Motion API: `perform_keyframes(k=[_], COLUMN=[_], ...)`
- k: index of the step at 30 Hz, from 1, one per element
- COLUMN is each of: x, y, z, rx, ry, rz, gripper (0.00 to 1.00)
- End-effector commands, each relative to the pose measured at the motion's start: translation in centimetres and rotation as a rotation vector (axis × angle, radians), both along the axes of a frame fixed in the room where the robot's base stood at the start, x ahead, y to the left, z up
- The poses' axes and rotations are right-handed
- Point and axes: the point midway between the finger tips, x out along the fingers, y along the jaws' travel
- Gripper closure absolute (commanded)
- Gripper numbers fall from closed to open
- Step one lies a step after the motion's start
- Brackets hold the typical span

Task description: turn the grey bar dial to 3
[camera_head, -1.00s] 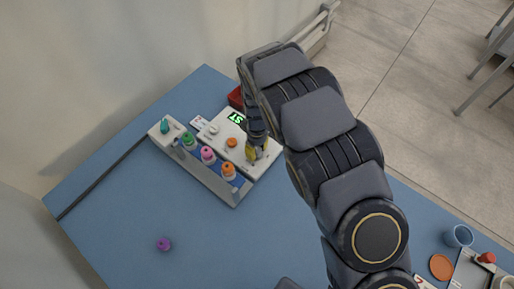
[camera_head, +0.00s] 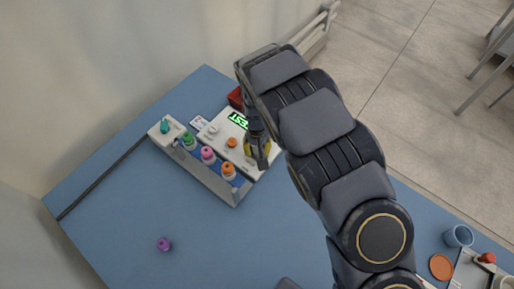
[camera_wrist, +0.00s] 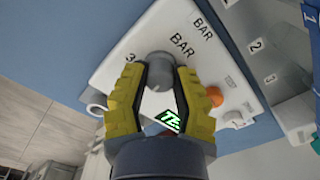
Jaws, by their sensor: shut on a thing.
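The grey dial (camera_wrist: 160,71) is a round knob on the sloped white face of a control box (camera_head: 217,136). In the wrist view, "BAR" is printed beside it and a "3" close to its left side. My gripper (camera_wrist: 159,80) has its yellow fingers on both sides of the knob and is shut on it. The fingers hide the knob in the head view, where the gripper (camera_head: 257,152) is over the box's right end. I cannot tell which mark the dial points at. The box's green display (camera_head: 238,120) reads "TEST".
An orange button (camera_head: 232,142) is close to the gripper.

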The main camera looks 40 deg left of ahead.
Motion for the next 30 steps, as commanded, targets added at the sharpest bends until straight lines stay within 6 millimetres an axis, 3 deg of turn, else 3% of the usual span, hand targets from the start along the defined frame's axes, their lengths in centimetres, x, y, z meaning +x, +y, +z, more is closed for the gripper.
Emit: perform_keyframes(k=[30], x=[0.01], y=[-0.06], z=[-0.13], rx=[-0.001], ry=[0.000], rz=[-0.932], gripper=[1.00])
